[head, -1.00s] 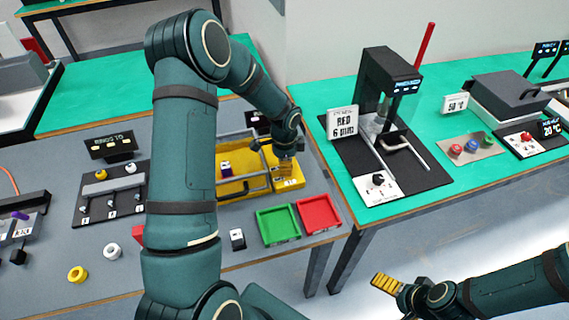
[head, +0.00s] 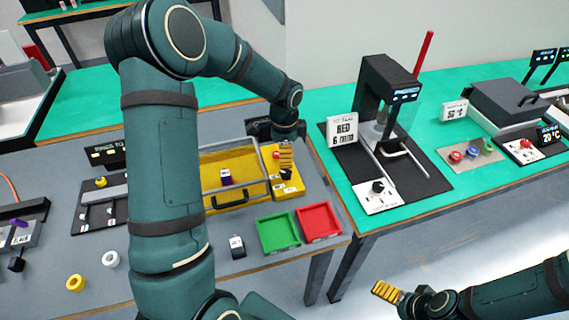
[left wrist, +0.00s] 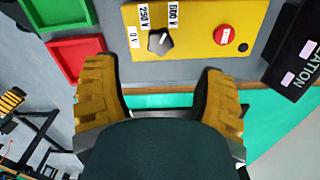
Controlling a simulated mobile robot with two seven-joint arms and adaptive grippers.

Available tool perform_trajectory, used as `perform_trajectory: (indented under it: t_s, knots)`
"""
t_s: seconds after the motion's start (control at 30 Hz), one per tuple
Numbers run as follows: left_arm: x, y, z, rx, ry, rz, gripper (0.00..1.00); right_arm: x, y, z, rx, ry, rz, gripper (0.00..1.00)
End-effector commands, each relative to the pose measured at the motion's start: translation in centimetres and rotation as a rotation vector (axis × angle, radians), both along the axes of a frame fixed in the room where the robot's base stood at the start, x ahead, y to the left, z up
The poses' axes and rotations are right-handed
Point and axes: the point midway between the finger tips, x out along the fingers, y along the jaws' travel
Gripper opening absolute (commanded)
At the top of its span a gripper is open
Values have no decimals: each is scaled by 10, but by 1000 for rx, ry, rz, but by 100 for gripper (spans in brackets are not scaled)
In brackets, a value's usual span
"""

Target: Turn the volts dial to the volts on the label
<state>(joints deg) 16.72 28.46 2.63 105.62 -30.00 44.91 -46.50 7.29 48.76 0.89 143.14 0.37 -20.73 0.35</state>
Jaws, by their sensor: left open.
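The volts dial (left wrist: 160,41) is a small dark knob with a white mark on a yellow panel (left wrist: 195,50). Labels 0 V, 250 V and what looks like 500 V or 600 V stand around it. The mark seems to slant up and right; its exact setting is hard to read. My left gripper (left wrist: 158,68) is open and empty, with the dial ahead between its spread fingers, apart from them. In the head view my left gripper (head: 287,157) hangs over the yellow box's right end. I cannot make out the target volts label. My right gripper (head: 386,292) is at the lower right, away from the table.
A red button (left wrist: 223,34) sits beside the dial. A dark display (left wrist: 300,45) ending in "ATION" stands near it. A lid handle (head: 230,201) fronts the yellow box. Green (head: 278,246) and red (head: 320,235) trays and a small block (head: 237,252) lie in front.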

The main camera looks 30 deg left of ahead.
Motion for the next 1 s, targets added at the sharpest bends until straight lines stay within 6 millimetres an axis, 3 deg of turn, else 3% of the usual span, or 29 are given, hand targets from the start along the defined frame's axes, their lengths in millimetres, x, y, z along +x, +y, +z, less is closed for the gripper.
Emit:
perform_trajectory:
  t_s: [0.1, 0.3, 1.0]
  knots:
    - [1, 0, 18, 0, -3, -1, 71, 0, 0, 0, 0, 0, 0, 100]
    - [0, -1, 31, -1, -1, -2, 71, 0, 0, 0, 0, 0, 0, 100]
    - [0, -1, 32, -1, 1, -1, 71, 0, 0, 0, 0, 0, 0, 100]
